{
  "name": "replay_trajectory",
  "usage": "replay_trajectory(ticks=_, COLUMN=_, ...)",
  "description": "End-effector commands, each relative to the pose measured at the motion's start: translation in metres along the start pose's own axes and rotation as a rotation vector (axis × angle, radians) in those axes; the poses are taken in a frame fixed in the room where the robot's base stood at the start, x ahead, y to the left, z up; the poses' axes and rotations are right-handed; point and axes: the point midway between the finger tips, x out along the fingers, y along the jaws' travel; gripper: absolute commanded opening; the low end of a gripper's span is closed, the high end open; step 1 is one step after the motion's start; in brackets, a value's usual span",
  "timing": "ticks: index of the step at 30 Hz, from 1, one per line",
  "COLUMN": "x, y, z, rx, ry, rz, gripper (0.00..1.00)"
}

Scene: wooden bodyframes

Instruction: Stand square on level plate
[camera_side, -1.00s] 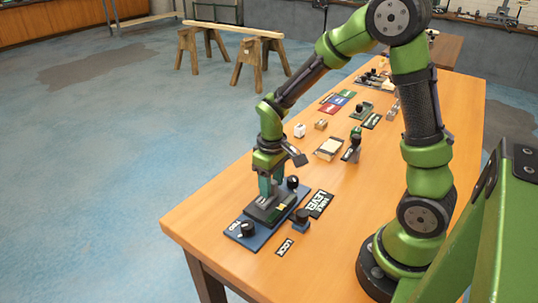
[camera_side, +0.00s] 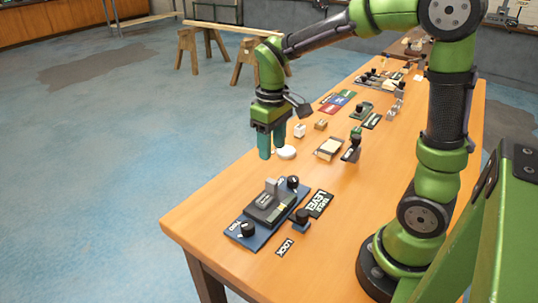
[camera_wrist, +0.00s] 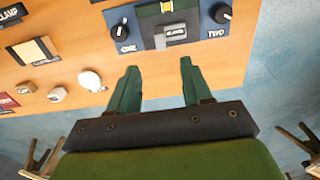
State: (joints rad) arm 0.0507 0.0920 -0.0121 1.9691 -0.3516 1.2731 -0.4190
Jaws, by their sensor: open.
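The level plate (camera_side: 264,209) is a dark block on a blue base (camera_side: 242,238) with black knobs, at the near end of the table. A small grey upright piece (camera_side: 271,186), apparently the square, stands on its far part. In the wrist view, the blue base (camera_wrist: 205,38) is at the top, with knobs marked ONE and TWO, and a grey piece (camera_wrist: 160,41) shows at the plate's edge. My gripper (camera_side: 272,155) is open and empty, above the table and beyond the plate, clear of the square. Its fingers (camera_wrist: 160,80) point toward the base in the wrist view.
A white round piece (camera_side: 286,153) lies near my fingers. A white cube (camera_side: 299,131), a tan block (camera_side: 321,124) and a tray (camera_side: 329,148) are farther back. Bare tabletop lies between.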

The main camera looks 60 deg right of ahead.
Motion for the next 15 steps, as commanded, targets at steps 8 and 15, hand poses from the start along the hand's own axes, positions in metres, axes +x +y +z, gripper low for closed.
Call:
replay_trajectory(ticks=8, x=-0.037, y=-0.017, z=0.028, rx=0.080, ry=0.163, rz=-0.049, gripper=0.49)
replay_trajectory(ticks=15, x=-0.068, y=-0.043, z=0.079, rx=0.239, ry=0.439, rz=-0.181, gripper=0.49)
